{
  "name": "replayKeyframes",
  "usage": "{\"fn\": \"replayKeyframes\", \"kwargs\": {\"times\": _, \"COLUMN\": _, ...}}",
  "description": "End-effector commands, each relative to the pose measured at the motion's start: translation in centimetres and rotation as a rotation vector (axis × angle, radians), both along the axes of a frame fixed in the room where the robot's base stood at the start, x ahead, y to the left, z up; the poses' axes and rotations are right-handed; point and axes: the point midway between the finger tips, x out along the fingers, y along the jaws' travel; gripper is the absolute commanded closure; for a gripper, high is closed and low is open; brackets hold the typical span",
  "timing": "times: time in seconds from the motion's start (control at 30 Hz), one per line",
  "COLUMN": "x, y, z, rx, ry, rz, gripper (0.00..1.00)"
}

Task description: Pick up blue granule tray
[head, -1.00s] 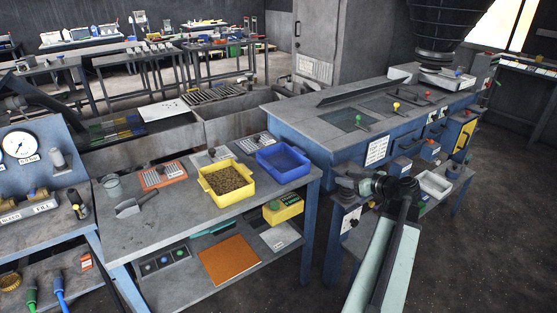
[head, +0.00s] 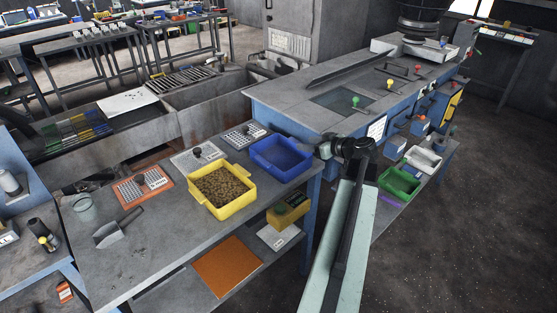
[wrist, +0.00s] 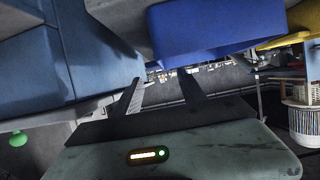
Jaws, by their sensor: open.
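The blue granule tray (head: 284,174) is an open rectangular tray that looks empty. It sits at the right end of the grey bench, beside the yellow tray. My gripper (head: 326,151) is just right of the blue tray, apart from it and near the bench end. In the wrist view the blue tray (wrist: 215,28) fills the top, beyond and above the fingers in the picture. My gripper (wrist: 161,88) shows two dark fingers spread apart with nothing between them.
The yellow tray (head: 222,205) of brown granules stands close left of the blue tray. A metal scoop (head: 117,229) lies at the bench's left. The blue-sided machine (head: 290,112) stands right behind the bench. A green bin (head: 399,180) is on a low shelf at right.

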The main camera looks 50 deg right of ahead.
Motion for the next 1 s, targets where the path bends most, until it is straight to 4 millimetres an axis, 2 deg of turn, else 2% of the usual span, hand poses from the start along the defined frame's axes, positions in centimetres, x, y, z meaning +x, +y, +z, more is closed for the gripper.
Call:
{"fn": "replayKeyframes", "kwargs": {"times": 0.1, "x": 1.0, "y": -0.5, "z": -0.9, "rx": 0.001, "ry": 0.000, "rz": -0.006, "gripper": 0.52}}
{"fn": "replayKeyframes", "kwargs": {"times": 0.27, "x": 1.0, "y": -1.0, "z": -1.1, "rx": 0.000, "ry": 0.000, "rz": -0.015, "gripper": 0.52}}
{"fn": "replayKeyframes", "kwargs": {"times": 0.43, "x": 3.0, "y": -1.7, "z": -2.8, "rx": 0.000, "ry": 0.000, "rz": -0.019, "gripper": 0.52}}
{"fn": "replayKeyframes", "kwargs": {"times": 0.57, "x": 4.7, "y": -1.8, "z": -3.3, "rx": 0.001, "ry": 0.000, "rz": -0.022, "gripper": 0.52}}
{"fn": "replayKeyframes", "kwargs": {"times": 0.77, "x": 4.7, "y": -1.8, "z": -3.0, "rx": 0.001, "ry": 0.000, "rz": -0.024, "gripper": 0.52}}
{"fn": "replayKeyframes", "kwargs": {"times": 0.93, "x": 4.7, "y": -1.8, "z": -3.1, "rx": 0.000, "ry": 0.000, "rz": -0.024, "gripper": 0.96}}
{"fn": "replayKeyframes", "kwargs": {"times": 1.0, "x": 4.7, "y": -1.8, "z": -3.0, "rx": 0.000, "ry": 0.000, "rz": -0.024, "gripper": 1.00}}
